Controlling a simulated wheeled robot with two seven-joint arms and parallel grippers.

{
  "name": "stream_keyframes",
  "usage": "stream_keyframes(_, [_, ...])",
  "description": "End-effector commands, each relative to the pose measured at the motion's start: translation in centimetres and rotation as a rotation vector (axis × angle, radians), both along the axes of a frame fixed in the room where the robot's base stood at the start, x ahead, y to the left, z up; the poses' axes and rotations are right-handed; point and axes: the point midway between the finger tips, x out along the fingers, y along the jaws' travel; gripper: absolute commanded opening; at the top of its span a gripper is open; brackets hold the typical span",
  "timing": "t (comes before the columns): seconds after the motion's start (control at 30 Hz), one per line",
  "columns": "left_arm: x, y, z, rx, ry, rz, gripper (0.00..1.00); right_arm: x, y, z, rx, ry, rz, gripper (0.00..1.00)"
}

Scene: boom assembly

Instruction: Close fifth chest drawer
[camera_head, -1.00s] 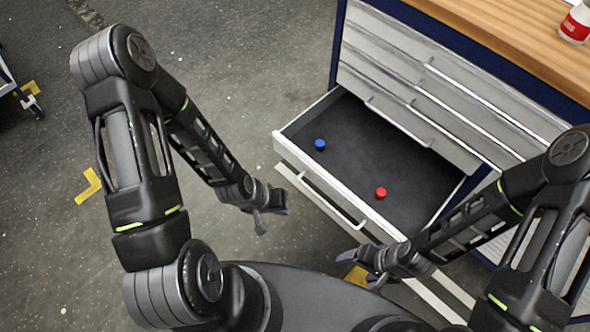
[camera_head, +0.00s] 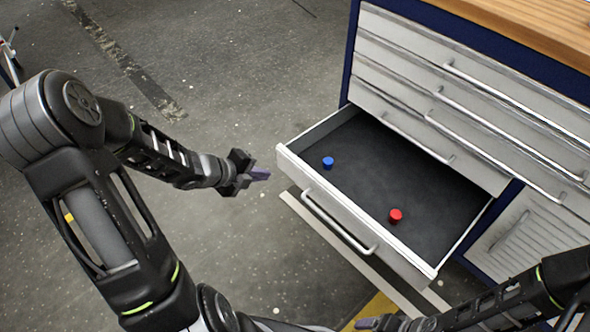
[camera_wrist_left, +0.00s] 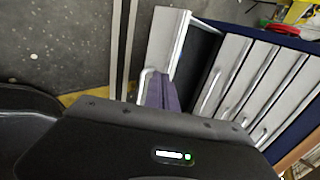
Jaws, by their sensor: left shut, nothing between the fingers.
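One drawer (camera_head: 350,218) of the chest is pulled out, with a pale front and a bar handle. A blue cap-like piece (camera_head: 328,162) and a red one (camera_head: 396,215) stand on its dark floor. My left gripper (camera_head: 262,173) is shut and empty, just left of the drawer front's far corner in the head view, apparently not touching it. In the left wrist view its purple fingers (camera_wrist_left: 160,93) overlap the lower part of the drawer front (camera_wrist_left: 166,42). My right gripper (camera_head: 368,323) is at the bottom edge, partly cut off, and its opening cannot be made out.
The other drawers (camera_head: 460,95) of the chest look shut, with long bar handles. A wooden worktop (camera_head: 520,35) lies above them. A pale stripe (camera_head: 330,242) and a yellow mark (camera_head: 376,308) run on the floor by the drawer. The grey floor (camera_head: 235,80) left of the chest is clear.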

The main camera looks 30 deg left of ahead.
Motion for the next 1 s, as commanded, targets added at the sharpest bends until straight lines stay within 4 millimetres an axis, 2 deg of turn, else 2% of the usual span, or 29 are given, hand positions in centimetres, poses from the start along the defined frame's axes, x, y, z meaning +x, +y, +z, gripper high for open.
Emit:
stream_keyframes(0.27, [0.4, -0.2, -0.6, -0.003, 0.001, 0.002, 0.0, 0.0, 0.0, -0.4, 0.0, 0.0, -0.001, 0.78])
stream_keyframes(0.47, [1.9, -0.9, -2.3, -0.005, 0.002, 0.001, 0.0, 0.0, 0.0, -1.6, -0.001, 0.001, -0.002, 0.78])
stream_keyframes(0.83, [6.8, -2.8, -7.4, -0.005, 0.002, 0.003, 0.0, 0.0, 0.0, -5.2, -0.001, 0.002, -0.005, 0.78])
stream_keyframes(1.0, [9.2, -3.8, -7.0, -0.004, 0.002, 0.001, 0.0, 0.0, 0.0, -5.0, -0.001, 0.002, -0.006, 0.78])
